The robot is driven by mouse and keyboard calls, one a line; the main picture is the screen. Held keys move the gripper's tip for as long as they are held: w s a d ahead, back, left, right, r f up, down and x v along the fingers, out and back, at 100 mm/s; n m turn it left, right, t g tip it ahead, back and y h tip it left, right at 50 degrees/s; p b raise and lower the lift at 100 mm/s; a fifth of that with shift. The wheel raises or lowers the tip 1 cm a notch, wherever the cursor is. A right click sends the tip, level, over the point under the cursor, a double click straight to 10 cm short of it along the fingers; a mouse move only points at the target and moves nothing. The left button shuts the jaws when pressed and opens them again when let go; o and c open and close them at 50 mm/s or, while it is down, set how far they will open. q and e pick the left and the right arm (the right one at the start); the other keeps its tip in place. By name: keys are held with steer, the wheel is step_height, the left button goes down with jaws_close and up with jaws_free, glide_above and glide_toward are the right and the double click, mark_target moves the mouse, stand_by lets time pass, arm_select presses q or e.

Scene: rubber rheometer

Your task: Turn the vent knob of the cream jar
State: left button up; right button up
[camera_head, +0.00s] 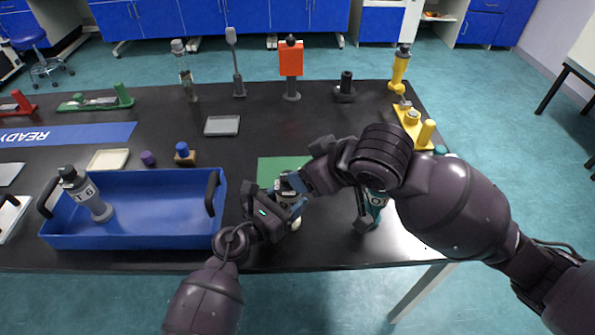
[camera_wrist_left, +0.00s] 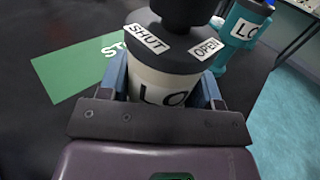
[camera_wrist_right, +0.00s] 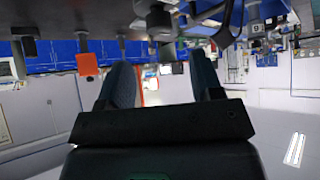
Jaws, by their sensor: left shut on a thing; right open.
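The cream jar (camera_head: 296,222) stands near the table's front edge, mostly hidden by my grippers in the head view. The left wrist view shows its cream body (camera_wrist_left: 160,85), dark lid marked SHUT and OPEN, and black vent knob (camera_wrist_left: 187,10) on top, cut off by the frame. My left gripper (camera_wrist_left: 165,92) is shut around the jar's body.
A teal jar (camera_head: 376,205) stands to the right, partly behind my right arm. A green mat (camera_head: 272,168) lies just behind the cream jar. A blue tray (camera_head: 150,225) with a grey jar (camera_head: 90,200) is at the left. Several stands line the back edge.

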steer(key=shift+v, duration=2.15)
arm_select(q)
steer(key=o, duration=1.1)
